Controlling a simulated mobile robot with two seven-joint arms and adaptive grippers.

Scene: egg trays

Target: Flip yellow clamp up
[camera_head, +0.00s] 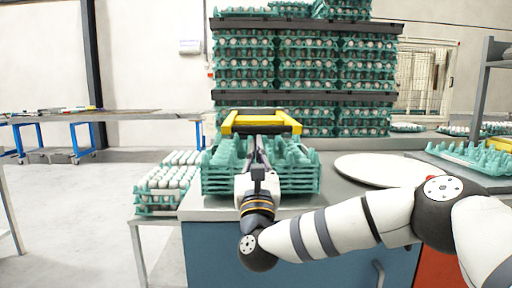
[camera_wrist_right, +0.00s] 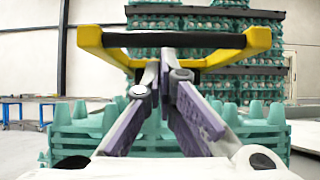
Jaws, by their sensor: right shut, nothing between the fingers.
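The yellow clamp (camera_head: 291,121) is a yellow frame with a dark bar across it, at the top of a stack of green egg trays (camera_head: 262,185) in the head view. In the right wrist view the clamp (camera_wrist_right: 258,40) spans the upper picture, its dark bar running level between two yellow side arms. My right gripper (camera_head: 256,140) reaches over the stack, its fingertips close to the clamp's middle. In the right wrist view the gripper (camera_wrist_right: 168,58) has its fingertips together, overlapping the bar; whether they touch it I cannot tell. My left gripper is out of view.
A tall pile of egg trays (camera_head: 305,75) stands behind the clamp. Trays of white eggs (camera_head: 165,183) sit on a lower stand at left. A round white plate (camera_head: 378,168) lies on the counter to the right. Open floor lies at far left.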

